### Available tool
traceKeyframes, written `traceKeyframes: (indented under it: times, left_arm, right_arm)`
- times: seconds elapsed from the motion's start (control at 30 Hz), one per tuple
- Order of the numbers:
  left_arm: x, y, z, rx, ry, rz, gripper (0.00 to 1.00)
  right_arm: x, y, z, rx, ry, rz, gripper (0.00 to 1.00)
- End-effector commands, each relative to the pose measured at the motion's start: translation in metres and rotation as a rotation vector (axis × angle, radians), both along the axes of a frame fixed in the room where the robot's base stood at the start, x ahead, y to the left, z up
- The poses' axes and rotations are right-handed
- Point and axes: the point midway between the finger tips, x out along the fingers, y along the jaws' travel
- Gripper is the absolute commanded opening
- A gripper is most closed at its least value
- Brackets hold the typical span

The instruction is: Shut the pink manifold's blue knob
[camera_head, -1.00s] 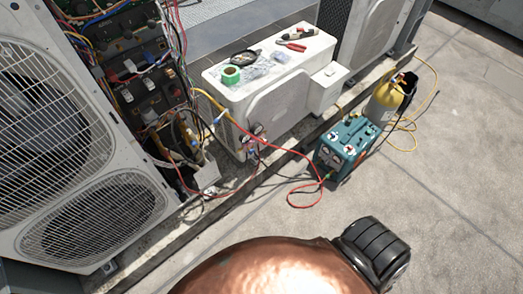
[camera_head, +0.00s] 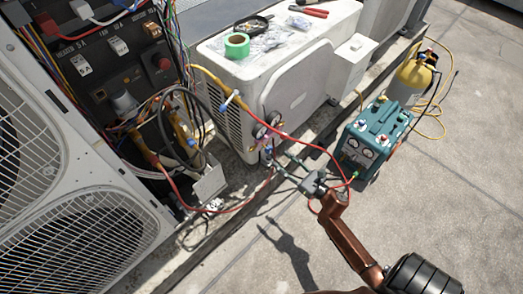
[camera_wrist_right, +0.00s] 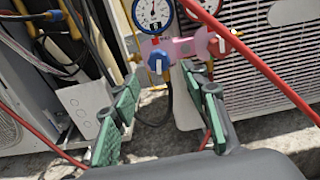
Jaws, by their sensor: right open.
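The pink manifold (camera_wrist_right: 185,48) is in the right wrist view, with a blue knob (camera_wrist_right: 158,62) at its left and a red knob (camera_wrist_right: 218,46) at its right. Two gauges (camera_wrist_right: 153,13) sit above it. In the head view its gauges (camera_head: 260,131) show by the white condenser's near corner. My right gripper (camera_wrist_right: 163,84) is open and empty, its green-padded fingers on either side of the blue knob in the picture. Whether the tips reach the knob's depth I cannot tell. It also shows in the head view (camera_head: 281,160). My left gripper is not in view.
A red hose (camera_wrist_right: 275,75) crosses the right of the wrist view, in front of the manifold. The white condenser (camera_head: 300,95) stands behind. A teal machine (camera_head: 372,130) and a yellow cylinder (camera_head: 412,78) stand to the right. Open wiring (camera_head: 160,110) is at left.

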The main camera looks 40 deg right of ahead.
Motion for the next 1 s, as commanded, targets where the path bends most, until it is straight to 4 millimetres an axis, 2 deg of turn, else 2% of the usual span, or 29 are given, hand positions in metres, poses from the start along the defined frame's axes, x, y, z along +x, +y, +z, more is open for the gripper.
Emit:
traceKeyframes:
  times: [0.17, 0.4, 0.5, 0.7, 0.93, 1.0]
  left_arm:
    - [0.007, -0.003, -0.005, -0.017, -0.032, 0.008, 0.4]
    - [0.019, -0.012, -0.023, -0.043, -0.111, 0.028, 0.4]
    - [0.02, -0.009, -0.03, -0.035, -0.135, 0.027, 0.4]
    - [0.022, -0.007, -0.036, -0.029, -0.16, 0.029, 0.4]
    - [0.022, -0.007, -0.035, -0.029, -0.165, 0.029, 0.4]
    - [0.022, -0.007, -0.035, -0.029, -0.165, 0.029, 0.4]
  right_arm:
    - [0.018, 0.003, 0.004, -0.035, -0.014, 0.01, 0.41]
    - [0.055, 0.006, 0.002, -0.032, -0.011, 0.009, 0.41]
    - [0.067, 0.007, 0.002, -0.03, -0.011, 0.009, 0.41]
    - [0.079, 0.007, 0.004, -0.028, -0.011, 0.006, 0.41]
    - [0.079, 0.007, 0.004, -0.028, -0.011, 0.006, 0.41]
    - [0.079, 0.007, 0.004, -0.027, -0.011, 0.006, 0.37]
